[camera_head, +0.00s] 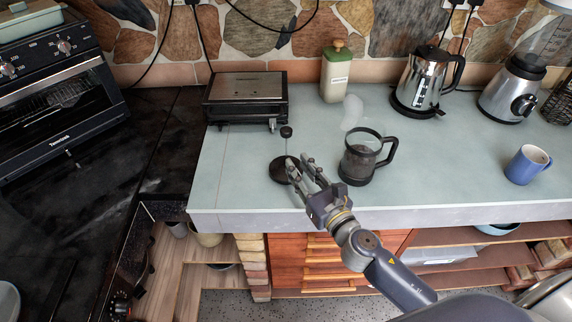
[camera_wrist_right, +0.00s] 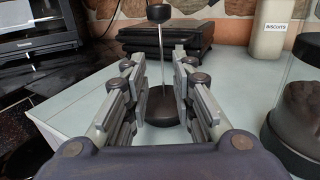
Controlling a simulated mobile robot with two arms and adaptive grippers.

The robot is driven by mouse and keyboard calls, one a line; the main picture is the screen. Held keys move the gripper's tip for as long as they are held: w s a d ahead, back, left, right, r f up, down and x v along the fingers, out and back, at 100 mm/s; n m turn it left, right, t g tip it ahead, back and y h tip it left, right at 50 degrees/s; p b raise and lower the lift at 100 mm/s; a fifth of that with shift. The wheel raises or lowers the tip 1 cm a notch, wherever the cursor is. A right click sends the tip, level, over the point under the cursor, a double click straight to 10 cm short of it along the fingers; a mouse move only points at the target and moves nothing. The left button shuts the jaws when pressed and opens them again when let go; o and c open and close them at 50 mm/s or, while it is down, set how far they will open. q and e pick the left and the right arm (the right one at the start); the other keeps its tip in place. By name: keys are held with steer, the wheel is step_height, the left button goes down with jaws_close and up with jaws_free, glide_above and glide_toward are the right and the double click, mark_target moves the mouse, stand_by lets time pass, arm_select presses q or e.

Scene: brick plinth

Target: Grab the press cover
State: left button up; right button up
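The press cover (camera_head: 281,171) stands upright on the pale counter, a dark disc-shaped lid with a thin rod and a black knob (camera_head: 286,132) on top. It also shows in the right wrist view (camera_wrist_right: 162,106), its rod rising between the finger lines. My right gripper (camera_head: 299,164) is open, its fingers pointing at the cover from the front right. In the wrist view the fingers (camera_wrist_right: 160,75) are spread with clear room on both sides of the rod. I cannot tell if they touch the lid. The glass press (camera_head: 360,160) with a black handle stands right of my gripper. My left gripper is not in view.
A black grill (camera_head: 246,96) sits behind the cover. A biscuits jar (camera_head: 335,76), kettle (camera_head: 424,82), blender (camera_head: 512,92) and blue mug (camera_head: 527,165) stand on the counter (camera_head: 450,150) to the right. The counter's front edge lies under my arm.

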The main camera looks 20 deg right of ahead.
steer(key=shift+w+a, duration=0.1)
steer(key=shift+w, duration=0.6)
steer(key=w, duration=0.1)
steer(key=w+p, duration=0.1)
steer(key=w, duration=0.2)
steer(key=shift+w+a+r+p, duration=0.1)
steer(key=shift+a+r+p, duration=0.15)
steer(key=shift+a+p, duration=0.15)
steer(key=shift+w, duration=0.25)
steer(key=shift+w+f, duration=0.1)
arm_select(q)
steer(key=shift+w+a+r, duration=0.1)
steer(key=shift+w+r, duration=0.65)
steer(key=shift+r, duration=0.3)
arm_select(e)
jaws_close()
